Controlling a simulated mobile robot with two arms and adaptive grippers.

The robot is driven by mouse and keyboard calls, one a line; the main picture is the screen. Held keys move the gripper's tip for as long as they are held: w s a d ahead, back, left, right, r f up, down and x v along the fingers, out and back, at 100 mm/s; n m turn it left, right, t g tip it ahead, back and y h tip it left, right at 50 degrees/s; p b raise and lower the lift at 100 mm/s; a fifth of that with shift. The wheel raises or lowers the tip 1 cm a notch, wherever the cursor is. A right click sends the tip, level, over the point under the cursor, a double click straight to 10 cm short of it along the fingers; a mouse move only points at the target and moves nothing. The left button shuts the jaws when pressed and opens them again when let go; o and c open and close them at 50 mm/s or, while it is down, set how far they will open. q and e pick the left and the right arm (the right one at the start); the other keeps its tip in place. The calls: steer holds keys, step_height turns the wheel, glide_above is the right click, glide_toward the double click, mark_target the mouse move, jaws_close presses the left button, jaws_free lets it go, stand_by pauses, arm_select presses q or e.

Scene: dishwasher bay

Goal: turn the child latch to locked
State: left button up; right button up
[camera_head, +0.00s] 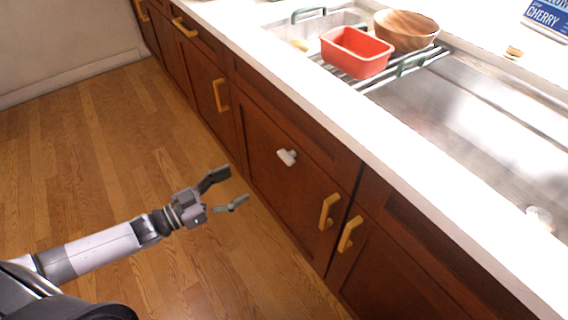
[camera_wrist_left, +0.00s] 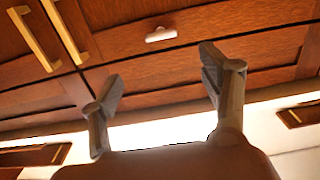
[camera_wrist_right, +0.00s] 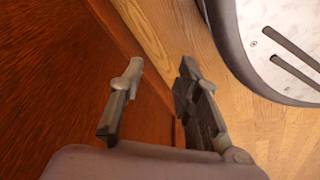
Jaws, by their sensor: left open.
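The child latch (camera_head: 287,157) is a small white knob or bar on the upper part of a red-brown cabinet door. It also shows in the left wrist view (camera_wrist_left: 161,34) as a short white bar beyond my fingertips. I cannot tell its setting. My left gripper (camera_head: 235,188) is open and empty, in front of the door and left of the latch, apart from it. Its two spread fingers also show in the left wrist view (camera_wrist_left: 159,72). My right gripper (camera_wrist_right: 162,66) shows only in the right wrist view, fingers apart and empty, close to a red-brown panel.
Yellow handles sit on the latch door (camera_head: 328,211) and the neighbouring door (camera_head: 350,233). The white counter edge (camera_head: 330,125) runs above. A red tub (camera_head: 357,54) and wooden bowl (camera_head: 405,32) stand by the sink. The wooden floor (camera_head: 110,150) is clear.

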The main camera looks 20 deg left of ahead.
mark_target(282, 159)
arm_select(q)
steer(key=b+x, duration=0.1)
steer(key=x, duration=1.4)
steer(key=shift+b, duration=0.3)
arm_select(e)
step_height(282, 159, up, 5)
steer(key=w, duration=0.2)
steer(key=shift+w+a+r, duration=0.15)
steer(key=shift+w+a, duration=0.05)
steer(key=shift+w, duration=0.2)
arm_select(q)
steer(key=c, duration=1.2)
steer(key=shift+o, duration=0.2)
